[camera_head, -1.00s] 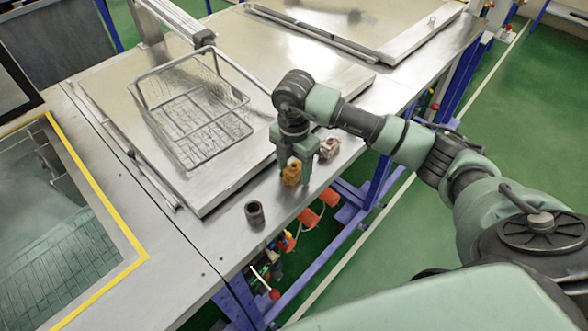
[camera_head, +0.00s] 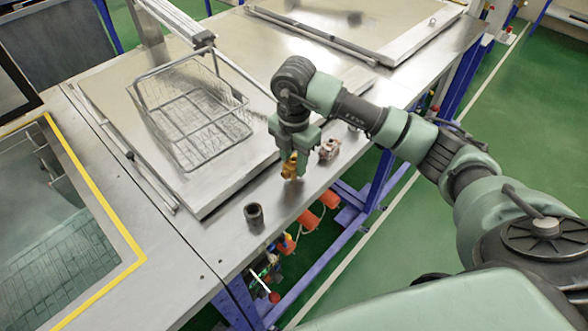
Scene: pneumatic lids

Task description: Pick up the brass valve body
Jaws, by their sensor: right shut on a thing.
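The brass valve body (camera_head: 290,168) is a small golden-brown fitting near the front edge of the steel bench. My right gripper (camera_head: 294,160) points down from above and is shut on it. The fingers hide part of the fitting. It appears to be at or just above the bench top; I cannot tell whether there is a gap beneath it. My left gripper is not in view.
A dark pipe sleeve (camera_head: 254,214) stands to the left, and a pinkish metal fitting (camera_head: 328,148) lies close to the right of the gripper. A wire basket (camera_head: 205,158) sits on a flat steel lid (camera_head: 232,178) behind. A yellow-edged tank opening (camera_head: 128,265) is at left.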

